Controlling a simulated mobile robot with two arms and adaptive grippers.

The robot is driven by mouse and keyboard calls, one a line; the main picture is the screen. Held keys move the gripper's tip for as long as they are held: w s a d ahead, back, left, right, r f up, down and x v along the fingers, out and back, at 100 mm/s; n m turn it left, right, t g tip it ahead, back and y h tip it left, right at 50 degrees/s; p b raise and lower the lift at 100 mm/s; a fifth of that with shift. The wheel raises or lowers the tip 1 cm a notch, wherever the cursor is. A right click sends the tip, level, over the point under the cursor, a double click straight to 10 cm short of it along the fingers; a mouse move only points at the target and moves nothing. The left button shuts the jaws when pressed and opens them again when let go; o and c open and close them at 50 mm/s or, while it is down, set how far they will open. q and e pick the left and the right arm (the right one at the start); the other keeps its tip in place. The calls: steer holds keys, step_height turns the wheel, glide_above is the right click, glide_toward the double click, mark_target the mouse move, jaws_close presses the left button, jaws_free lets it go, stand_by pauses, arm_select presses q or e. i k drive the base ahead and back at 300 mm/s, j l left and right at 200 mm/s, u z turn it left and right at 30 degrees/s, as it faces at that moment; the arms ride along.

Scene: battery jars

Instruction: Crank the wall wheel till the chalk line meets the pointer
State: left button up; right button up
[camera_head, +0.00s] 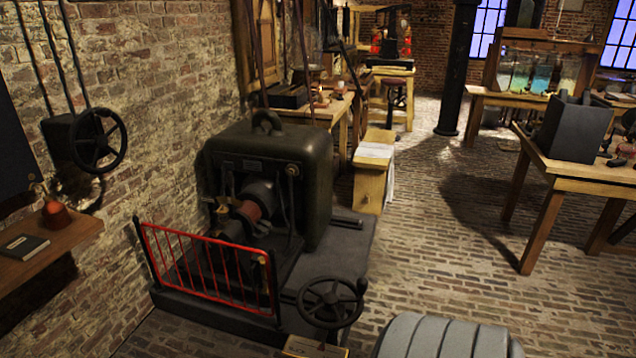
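The wall wheel (98,140) is a dark spoked handwheel on a black box (60,140) fixed to the brick wall at the left. Dark pipes run up the wall from the box. I cannot make out a chalk line or a pointer at this size. Neither of my grippers is in view.
A wooden shelf (70,238) with a dark book (22,247) and an orange-brown pot (56,215) sits below the wheel. A big dark machine (300,165) with a red railing (205,262) and a lower handwheel (331,302) stands right of it. Brick floor (440,245) is open further right.

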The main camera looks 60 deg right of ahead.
mark_target(98, 140)
steer(key=z, duration=1.35)
steer(key=i+j+z, duration=0.25)
steer(key=z, duration=0.2)
steer(key=i+j+z, duration=0.15)
steer(key=j+z, duration=0.3)
